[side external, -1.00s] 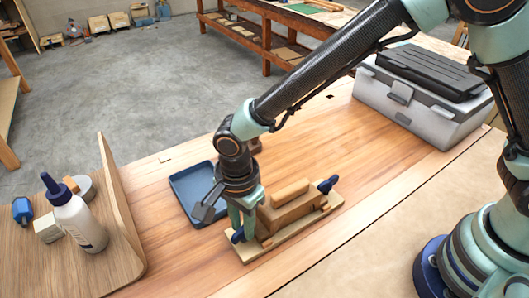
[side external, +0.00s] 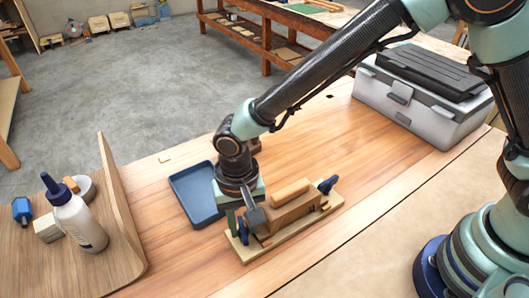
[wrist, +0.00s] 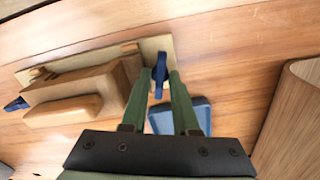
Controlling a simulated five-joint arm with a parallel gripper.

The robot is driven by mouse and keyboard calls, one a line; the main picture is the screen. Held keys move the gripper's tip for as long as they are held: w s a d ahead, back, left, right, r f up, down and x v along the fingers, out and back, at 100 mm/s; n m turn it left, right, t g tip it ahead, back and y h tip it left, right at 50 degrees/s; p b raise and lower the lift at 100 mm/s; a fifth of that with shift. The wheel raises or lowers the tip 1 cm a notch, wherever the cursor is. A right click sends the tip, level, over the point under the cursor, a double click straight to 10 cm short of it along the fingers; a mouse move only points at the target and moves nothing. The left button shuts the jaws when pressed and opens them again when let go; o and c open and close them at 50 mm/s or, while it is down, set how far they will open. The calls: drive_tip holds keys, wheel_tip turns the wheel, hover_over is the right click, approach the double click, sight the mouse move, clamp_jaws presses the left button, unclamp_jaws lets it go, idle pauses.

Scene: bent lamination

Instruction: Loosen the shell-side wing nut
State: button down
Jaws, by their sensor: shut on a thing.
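A wooden clamp form with a raised block (side external: 291,207) lies on a thin base board (side external: 290,238) on the bench. A dark blue wing nut (side external: 243,231) is at its left end, on the side of the bent wooden shell (side external: 118,200). It also shows in the wrist view (wrist: 161,72). A second blue wing nut (side external: 328,184) is at the far end, and in the wrist view at the left (wrist: 16,104). My gripper (wrist: 161,78) points down over the shell-side nut and is shut on it. The nut's stem is hidden.
A blue tray (side external: 180,187) lies just behind my gripper. A white glue bottle (side external: 78,222) and small items stand at the left by the shell. A grey case (side external: 420,110) is at the back right. Bench between form and case is mostly clear.

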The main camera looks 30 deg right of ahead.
sight(242, 227)
drive_tip(key=shift+n, duration=1.6)
drive_tip(key=c, duration=0.7)
unclamp_jaws()
drive_tip(key=shift+o, duration=0.2)
wheel_tip(242, 227, up, 12)
drive_tip(key=shift+r, duration=0.1)
